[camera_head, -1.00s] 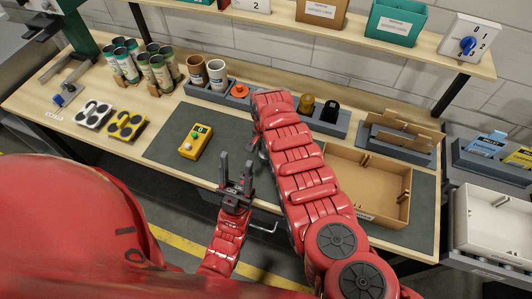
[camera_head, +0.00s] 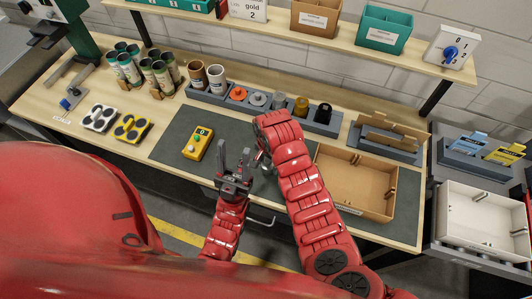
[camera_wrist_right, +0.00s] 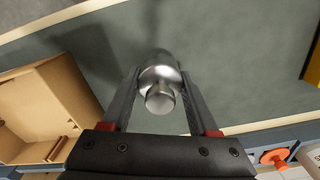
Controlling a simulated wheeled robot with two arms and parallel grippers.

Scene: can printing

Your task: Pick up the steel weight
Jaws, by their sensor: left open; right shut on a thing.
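The steel weight (camera_wrist_right: 160,76), a shiny silver cylinder with a round knob, is in the right wrist view between the fingers of my right gripper (camera_wrist_right: 160,92). The gripper is shut on it, over the dark grey mat (camera_wrist_right: 230,60); I cannot tell how high it is held. In the head view my right forearm hides most of that gripper and the weight. My left gripper (camera_head: 236,160) is open and empty in front of the bench, left of my right arm.
A yellow button box (camera_head: 197,144) stands on the mat. A cardboard tray (camera_head: 352,196) lies right of my right arm.

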